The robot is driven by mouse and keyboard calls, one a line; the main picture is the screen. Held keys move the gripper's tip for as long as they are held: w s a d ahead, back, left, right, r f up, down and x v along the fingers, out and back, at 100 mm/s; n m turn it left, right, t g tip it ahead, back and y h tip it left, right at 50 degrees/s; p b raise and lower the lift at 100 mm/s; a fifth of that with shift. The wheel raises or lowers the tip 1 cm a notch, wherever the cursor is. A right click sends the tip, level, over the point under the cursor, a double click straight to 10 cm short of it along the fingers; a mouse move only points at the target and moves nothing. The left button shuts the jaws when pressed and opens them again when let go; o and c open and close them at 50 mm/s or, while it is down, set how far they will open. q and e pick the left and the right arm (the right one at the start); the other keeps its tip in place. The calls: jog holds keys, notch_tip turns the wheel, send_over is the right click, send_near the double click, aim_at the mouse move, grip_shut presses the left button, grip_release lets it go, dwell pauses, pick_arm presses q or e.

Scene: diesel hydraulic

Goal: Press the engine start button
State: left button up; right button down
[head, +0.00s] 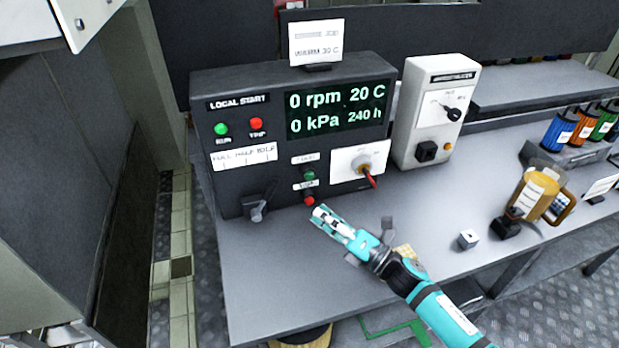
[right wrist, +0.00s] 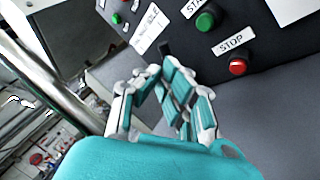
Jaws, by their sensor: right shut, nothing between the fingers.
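The dark LOCAL START panel (head: 225,165) stands on the grey bench, its display reading 0 rpm, 20 C, 0 kPa and 240 h. The green start button (head: 309,175) sits on its lower front, above the red stop button (head: 309,199). In the right wrist view the green button (right wrist: 205,21) and the red button (right wrist: 238,66), labelled STOP, are both uncovered. My right gripper (head: 320,212) is shut and empty, just in front of and below the red button, apart from the green one. It also shows in the right wrist view (right wrist: 165,80). My left gripper is not in view.
A lever (head: 258,211) and a red-handled rotary switch (head: 366,168) flank the buttons. A pale switch box (head: 434,110) stands to the right. Bench surface (head: 270,290) in front is clear.

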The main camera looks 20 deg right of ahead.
aim_at(309, 176)
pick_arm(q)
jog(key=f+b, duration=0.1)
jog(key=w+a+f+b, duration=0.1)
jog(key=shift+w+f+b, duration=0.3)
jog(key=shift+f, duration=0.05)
pick_arm(e)
jog(key=w, duration=0.8)
jog(key=shift+a, duration=0.15)
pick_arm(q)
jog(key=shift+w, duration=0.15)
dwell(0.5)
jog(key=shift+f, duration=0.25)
pick_arm(e)
jog(key=shift+w, duration=0.4)
pick_arm(q)
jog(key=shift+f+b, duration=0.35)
jog(key=shift+b, duration=0.25)
pick_arm(e)
jog(key=shift+w, duration=0.55)
jog(key=shift+s, duration=0.1)
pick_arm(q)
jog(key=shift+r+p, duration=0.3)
pick_arm(e)
jog(key=shift+s, duration=0.9)
